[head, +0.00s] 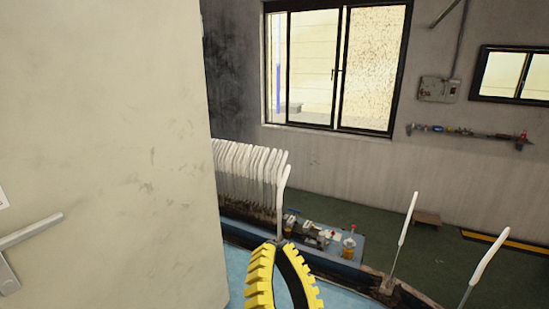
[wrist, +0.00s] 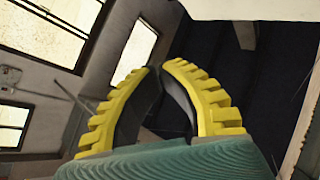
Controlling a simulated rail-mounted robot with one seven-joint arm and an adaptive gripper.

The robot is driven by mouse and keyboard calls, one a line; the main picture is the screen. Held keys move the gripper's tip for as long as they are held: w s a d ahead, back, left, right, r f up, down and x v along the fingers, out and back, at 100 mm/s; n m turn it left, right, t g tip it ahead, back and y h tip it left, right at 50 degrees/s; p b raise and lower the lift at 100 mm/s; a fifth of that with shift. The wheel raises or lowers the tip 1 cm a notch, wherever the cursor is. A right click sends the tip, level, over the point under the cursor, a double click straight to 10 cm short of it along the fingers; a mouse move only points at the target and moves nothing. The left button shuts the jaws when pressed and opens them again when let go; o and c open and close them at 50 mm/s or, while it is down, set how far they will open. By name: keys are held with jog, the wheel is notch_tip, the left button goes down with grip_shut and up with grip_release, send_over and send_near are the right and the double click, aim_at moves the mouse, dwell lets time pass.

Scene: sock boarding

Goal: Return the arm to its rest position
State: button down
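My gripper (head: 280,246) is at the bottom middle of the head view, its yellow ribbed fingers pointing up. In the wrist view, the fingertips of my gripper (wrist: 158,69) come together, and the space between the curved fingers is empty. It holds nothing that I can see. In the head view a white sock board (head: 284,190) stands just behind the fingertips in the picture. The wrist view shows no board at the fingertips, so the gripper appears apart from it. Most of my arm is out of view.
A row of white boards (head: 240,165) stands behind. Two separate boards (head: 405,230) (head: 485,265) lean at the right. A large pale panel with a handle (head: 30,232) fills the left. Small items sit on a blue bench (head: 348,268). A window (head: 335,70) is in the back wall.

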jog(key=s+d+r+n+h, duration=0.2)
jog(key=s+d+h, duration=0.5)
notch_tip(320, 180, up, 20)
jog(key=p, duration=2)
jog(key=shift+g, duration=0.3)
jog(key=shift+r, duration=0.1)
